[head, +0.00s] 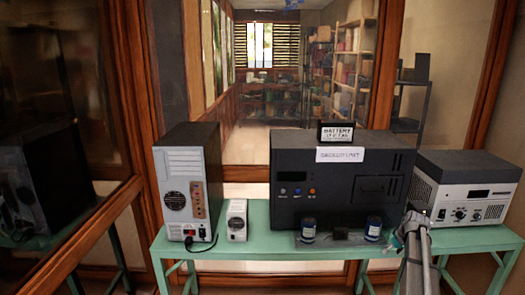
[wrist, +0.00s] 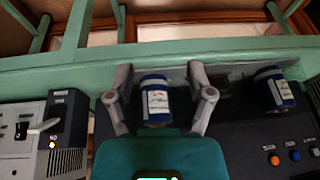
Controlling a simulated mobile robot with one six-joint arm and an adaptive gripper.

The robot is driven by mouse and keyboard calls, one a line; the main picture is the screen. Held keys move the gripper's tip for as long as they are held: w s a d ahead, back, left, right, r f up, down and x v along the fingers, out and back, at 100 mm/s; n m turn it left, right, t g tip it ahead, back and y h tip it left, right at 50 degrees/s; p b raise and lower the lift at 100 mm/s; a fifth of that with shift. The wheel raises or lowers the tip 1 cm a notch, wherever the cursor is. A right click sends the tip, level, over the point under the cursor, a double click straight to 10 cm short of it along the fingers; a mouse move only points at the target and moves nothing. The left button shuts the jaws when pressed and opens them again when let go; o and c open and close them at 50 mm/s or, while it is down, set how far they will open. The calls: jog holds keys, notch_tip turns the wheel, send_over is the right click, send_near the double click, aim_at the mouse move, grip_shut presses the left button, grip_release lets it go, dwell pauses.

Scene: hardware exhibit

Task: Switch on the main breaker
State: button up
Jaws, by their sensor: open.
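My gripper (wrist: 159,80) is open, its two fingers spread apart in the wrist view. A blue-and-white cylinder (wrist: 156,103) shows between the fingers; I cannot tell how far beyond them it lies. In the head view my gripper (head: 402,236) is at the right, beside the right blue cylinder (head: 373,229). No part is clearly labelled main breaker. A pale unit at the left of the wrist view has a lever switch (wrist: 44,126) with a small lit orange lamp. A red switch (head: 189,233) sits low on the grey tower at the left of the head view.
A large black device (head: 290,165) with signs on top stands on the green table (head: 270,254). A second blue cylinder (head: 308,229) stands in front of it. A white box (head: 237,220) is next to the tower. A grey-white unit (head: 470,188) stands at the right.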

jog(key=s+a+g, duration=0.1)
jog(key=s+a, duration=0.3)
jog(key=a, duration=0.7)
jog(key=s+a+g, duration=0.1)
jog(key=s+a, duration=0.3)
jog(key=a, duration=0.7)
jog(key=s+a+g+p, duration=0.1)
jog(key=s+a+g, duration=0.1)
jog(key=s+a, duration=1.2)
jog(key=shift+a+r+h+p, duration=0.3)
jog(key=shift+a+h, duration=0.1)
jog(key=shift+a, duration=1)
jog(key=shift+d, duration=0.1)
